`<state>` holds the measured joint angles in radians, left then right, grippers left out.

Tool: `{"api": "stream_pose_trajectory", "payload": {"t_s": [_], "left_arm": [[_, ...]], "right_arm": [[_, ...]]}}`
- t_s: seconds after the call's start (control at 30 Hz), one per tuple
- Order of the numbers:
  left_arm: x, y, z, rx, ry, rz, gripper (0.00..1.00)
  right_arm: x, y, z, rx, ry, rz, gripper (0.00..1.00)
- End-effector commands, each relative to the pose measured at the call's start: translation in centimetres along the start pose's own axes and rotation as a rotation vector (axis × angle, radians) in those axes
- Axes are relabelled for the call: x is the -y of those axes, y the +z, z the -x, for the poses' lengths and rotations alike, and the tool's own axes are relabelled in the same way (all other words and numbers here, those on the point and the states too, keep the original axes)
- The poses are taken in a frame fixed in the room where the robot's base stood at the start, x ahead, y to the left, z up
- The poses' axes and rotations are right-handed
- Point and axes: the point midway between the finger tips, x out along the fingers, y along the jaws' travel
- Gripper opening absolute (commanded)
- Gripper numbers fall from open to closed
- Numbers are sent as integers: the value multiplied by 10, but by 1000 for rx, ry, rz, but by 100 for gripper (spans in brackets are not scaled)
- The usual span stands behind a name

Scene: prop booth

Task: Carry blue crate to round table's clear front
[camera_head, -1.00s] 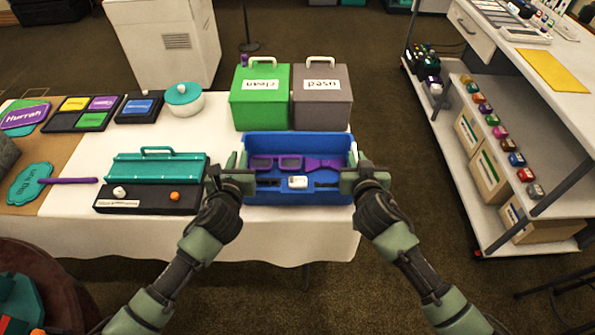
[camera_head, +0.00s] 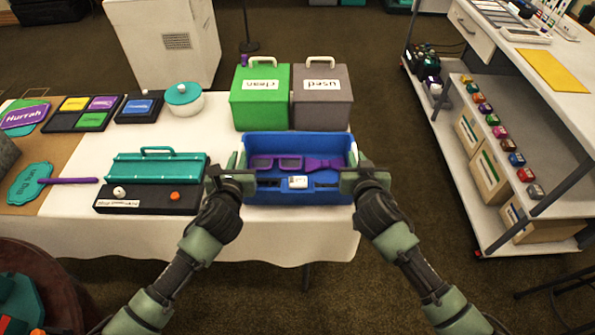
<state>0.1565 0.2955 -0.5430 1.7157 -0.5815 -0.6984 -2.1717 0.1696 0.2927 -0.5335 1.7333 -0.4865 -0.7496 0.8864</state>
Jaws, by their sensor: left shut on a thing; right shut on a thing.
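The blue crate (camera_head: 298,142) is at the front right of the white-clothed table (camera_head: 228,225). It holds purple glasses (camera_head: 275,163), a purple bow-tie-shaped piece (camera_head: 322,164) and a small white item (camera_head: 298,182). My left gripper (camera_head: 236,183) is shut on the crate's left end. My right gripper (camera_head: 352,181) is shut on its right end. I cannot tell whether the crate's base touches the cloth. A round dark table (camera_head: 68,290) shows partly at the bottom left, with a teal and orange object (camera_head: 20,302) on it.
Green (camera_head: 260,103) and grey (camera_head: 322,105) lidded boxes stand right behind the crate. A black tray with a teal lid (camera_head: 150,198) is close to its left. A shelved cart (camera_head: 500,150) stands at the right. Carpet (camera_head: 385,130) is clear between table and cart.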

Motion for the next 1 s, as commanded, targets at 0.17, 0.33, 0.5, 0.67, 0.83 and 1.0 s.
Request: {"api": "stream_pose_trajectory", "payload": {"t_s": [0.17, 0.33, 0.5, 0.67, 0.83, 1.0], "left_arm": [[-2, -1, -1, -2, 4, 0, 0], [-2, -1, -1, -2, 4, 0, 0], [-2, -1, -1, -2, 5, 0, 0], [-2, 1, -1, 0, 4, 0, 0], [-2, 4, 0, 0, 5, 0, 0], [-2, 17, 4, 1, 5, 0, 0]], "right_arm": [[1, 0, 1, 0, -4, 1, 0], [2, 0, 1, 0, -4, 1, 0], [2, 0, 1, 0, -4, 1, 0], [2, -1, 1, -3, -5, 1, 0], [2, -5, 2, -3, -5, 1, 0], [2, -17, 6, -4, -5, 1, 0]]}}
